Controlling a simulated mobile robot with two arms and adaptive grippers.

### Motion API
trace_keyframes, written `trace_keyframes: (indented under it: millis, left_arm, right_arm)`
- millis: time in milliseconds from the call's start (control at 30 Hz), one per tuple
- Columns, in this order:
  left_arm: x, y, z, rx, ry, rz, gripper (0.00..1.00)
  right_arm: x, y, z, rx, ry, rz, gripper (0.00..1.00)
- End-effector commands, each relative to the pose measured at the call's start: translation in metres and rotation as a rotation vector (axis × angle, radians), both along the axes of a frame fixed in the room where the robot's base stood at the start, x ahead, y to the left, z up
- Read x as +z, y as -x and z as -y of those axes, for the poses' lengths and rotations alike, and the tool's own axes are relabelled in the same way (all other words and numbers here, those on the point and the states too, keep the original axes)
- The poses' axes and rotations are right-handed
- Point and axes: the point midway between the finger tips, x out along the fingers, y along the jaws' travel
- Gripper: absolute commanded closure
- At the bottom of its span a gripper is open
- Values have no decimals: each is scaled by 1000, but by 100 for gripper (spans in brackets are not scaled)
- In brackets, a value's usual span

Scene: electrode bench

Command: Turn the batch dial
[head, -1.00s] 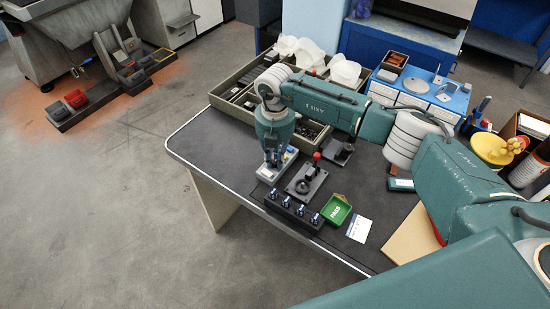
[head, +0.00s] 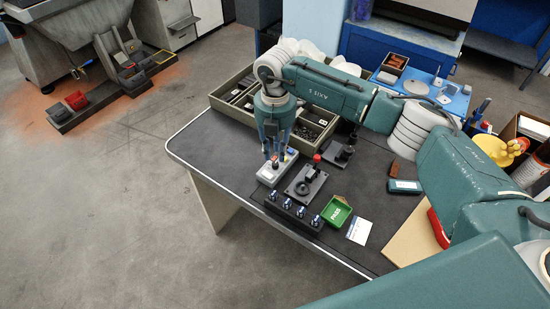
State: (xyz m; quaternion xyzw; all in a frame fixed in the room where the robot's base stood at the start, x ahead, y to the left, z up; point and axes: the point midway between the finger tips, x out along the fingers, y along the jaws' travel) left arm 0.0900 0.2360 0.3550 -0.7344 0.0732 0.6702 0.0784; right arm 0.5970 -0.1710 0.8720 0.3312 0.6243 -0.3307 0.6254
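My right gripper (head: 275,157) comes down from the upper right and points at a small pale grey control box (head: 268,178) on the dark bench. Its fingers look spread, with a small gap between the tips and nothing clearly held. The tips are just above or at the box's top, where small coloured buttons show; contact is too small to tell. A black strip box (head: 294,212) with several blue-and-white knobs sits at the bench's front edge. I cannot tell which control is the batch dial. My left gripper is out of view.
A grey plate with a red-tipped lever (head: 306,182) stands close right of the control box. A green PASS tray (head: 337,212) and white card (head: 360,231) lie further right. A divided parts tray (head: 225,103) is behind. The bench's left part is clear.

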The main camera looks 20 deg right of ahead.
Motion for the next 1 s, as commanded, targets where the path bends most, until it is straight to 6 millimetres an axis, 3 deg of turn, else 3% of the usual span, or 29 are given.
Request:
trace_keyframes:
  millis: [200, 400, 1000]
  left_arm:
    - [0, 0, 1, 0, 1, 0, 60]
    - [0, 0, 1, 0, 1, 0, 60]
    - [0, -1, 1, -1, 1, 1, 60]
  right_arm:
    - [46, 0, -1, 0, -2, 2, 76]
    - [68, 0, 0, 0, -1, 1, 76]
    - [72, 0, 0, -1, -1, -1, 76]
